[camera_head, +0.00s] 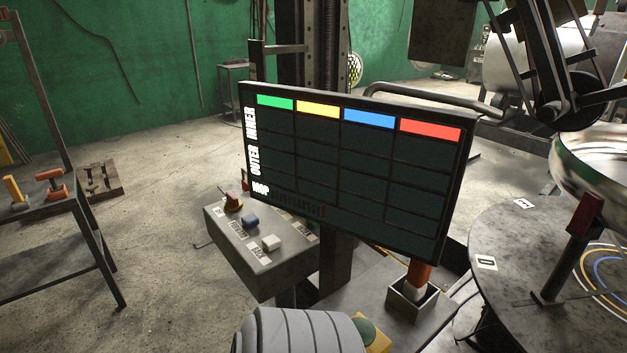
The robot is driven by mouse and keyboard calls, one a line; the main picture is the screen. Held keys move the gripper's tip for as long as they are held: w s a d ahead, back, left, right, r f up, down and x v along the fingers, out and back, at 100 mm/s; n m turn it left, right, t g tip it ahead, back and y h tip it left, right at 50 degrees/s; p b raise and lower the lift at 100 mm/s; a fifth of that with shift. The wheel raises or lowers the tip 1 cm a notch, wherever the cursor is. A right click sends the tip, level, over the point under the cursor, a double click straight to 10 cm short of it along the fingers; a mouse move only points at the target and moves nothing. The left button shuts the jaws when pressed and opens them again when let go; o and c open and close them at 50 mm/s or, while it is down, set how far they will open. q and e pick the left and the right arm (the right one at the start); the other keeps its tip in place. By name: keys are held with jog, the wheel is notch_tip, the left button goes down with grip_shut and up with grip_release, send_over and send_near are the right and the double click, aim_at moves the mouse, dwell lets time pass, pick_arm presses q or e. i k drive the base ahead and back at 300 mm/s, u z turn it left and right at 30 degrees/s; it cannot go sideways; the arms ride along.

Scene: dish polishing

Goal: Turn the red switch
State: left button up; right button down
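A small control box (262,250) stands left of the screen's lower edge. Near its back left corner is a red switch (233,201), a small knob that looks set on a yellowish base. Its exact turn position is too small to tell. A blue button (250,220) and a white button (271,243) sit in front of it on the same sloping top, with printed labels beside them. No gripper of mine can be made out in this view, and nothing is seen touching the switch.
A large dark screen (350,165) with coloured headings rises right of the control box. A round table (510,225) and a shiny metal bowl (595,165) are at the right. Dark linkage (565,90) hangs above the bowl. A grey ribbed cylinder (300,332) is at the bottom.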

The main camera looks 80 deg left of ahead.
aim_at(233, 202)
jog(key=z, duration=0.15)
jog(key=k, duration=0.9)
jog(key=u, duration=1.6)
